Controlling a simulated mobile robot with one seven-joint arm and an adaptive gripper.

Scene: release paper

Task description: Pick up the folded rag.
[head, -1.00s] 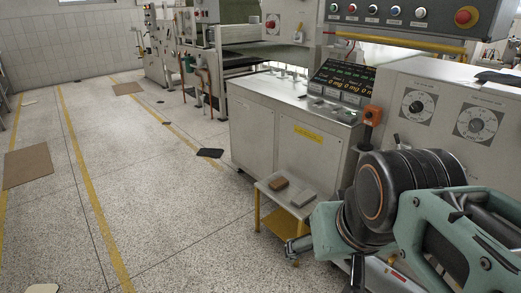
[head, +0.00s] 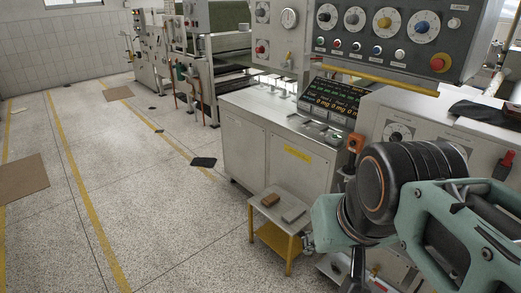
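A small low table (head: 258,207) with a yellow lower shelf stands on the floor at bottom centre. On its top lie a brown block-like item (head: 270,200) and a flat grey item (head: 292,214), side by side. The grey one may be the folded rag; I cannot tell for sure at this size. A dark crumpled cloth (head: 484,112) lies on the machine top at far right. My gripper (head: 308,243) shows only as a small metallic part beside the table's right side, mostly hidden by my wrist. Its fingers are unclear, and it is apart from the items on top.
A grey cabinet (head: 262,150) and control panels stand behind the table. My arm fills the lower right, close to the machine front. A dark flat piece (head: 204,162) and a brown mat (head: 22,180) lie on the floor.

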